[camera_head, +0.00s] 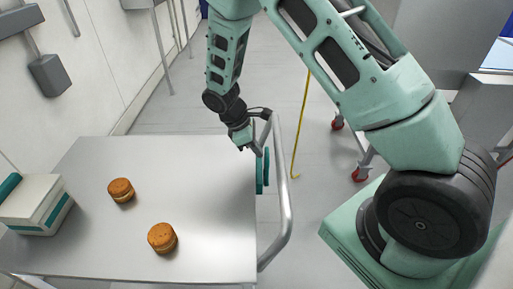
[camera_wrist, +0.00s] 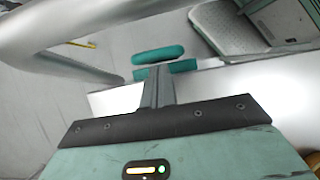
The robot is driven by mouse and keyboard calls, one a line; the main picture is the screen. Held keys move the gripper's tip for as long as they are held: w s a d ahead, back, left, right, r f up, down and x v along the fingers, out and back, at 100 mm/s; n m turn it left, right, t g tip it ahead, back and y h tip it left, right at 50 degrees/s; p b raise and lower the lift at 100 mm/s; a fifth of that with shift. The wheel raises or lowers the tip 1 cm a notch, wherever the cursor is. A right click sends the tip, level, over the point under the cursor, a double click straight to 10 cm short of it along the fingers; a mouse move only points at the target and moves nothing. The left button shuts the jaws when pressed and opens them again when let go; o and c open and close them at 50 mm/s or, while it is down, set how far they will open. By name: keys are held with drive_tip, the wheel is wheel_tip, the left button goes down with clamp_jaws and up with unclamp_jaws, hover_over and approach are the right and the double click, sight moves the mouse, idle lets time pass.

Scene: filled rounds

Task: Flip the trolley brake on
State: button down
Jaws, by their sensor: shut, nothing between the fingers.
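The trolley is a flat steel top (camera_head: 200,190) with a tubular push handle (camera_head: 283,190) along its right end. A teal brake lever (camera_head: 266,168) lies between the top's right edge and the handle. In the wrist view the lever is a rounded teal bar (camera_wrist: 158,54), just beyond a second teal strip beside the steel edge. My gripper (camera_head: 243,148) is shut and empty, pointing down by the trolley's far right corner, near the far end of the lever. In the wrist view its closed fingers (camera_wrist: 158,80) overlap the teal strip; I cannot tell whether they touch it.
Two orange-brown filled rounds (camera_head: 121,190) (camera_head: 162,238) sit on the steel top. A white and teal box (camera_head: 38,205) stands at its left edge. The handle rises close to my gripper. A yellow hooked rod (camera_head: 301,125) and a red-castered stand are beyond, to the right.

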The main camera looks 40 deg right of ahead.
sight(268, 151)
drive_tip(key=shift+s+d+r+t+y, duration=0.2)
drive_tip(key=shift+s+d+y, duration=0.1)
drive_tip(key=shift+d, duration=0.2)
drive_tip(key=shift+s+d+r+t+y, duration=0.1)
drive_tip(key=shift+s+d+t+y, duration=0.15)
drive_tip(key=shift+d, duration=0.2)
drive_tip(key=shift+s+d+p, duration=0.3)
drive_tip(key=shift+s+d, duration=0.15)
drive_tip(key=shift+d, duration=0.1)
drive_tip(key=shift+f, duration=0.1)
drive_tip(key=a, duration=0.1)
drive_tip(key=w+a, duration=0.1)
drive_tip(key=w+a+p, duration=0.1)
drive_tip(key=shift+w+a+r, duration=0.25)
drive_tip(key=shift+a+r, duration=0.05)
drive_tip(key=shift+r, duration=0.05)
drive_tip(key=s+d+b+v, duration=0.1)
drive_tip(key=v, duration=0.8)
drive_tip(key=shift+w+r+b, duration=0.15)
drive_tip(key=shift+r+b, duration=0.25)
drive_tip(key=shift+d, duration=0.1)
drive_tip(key=shift+r, duration=0.1)
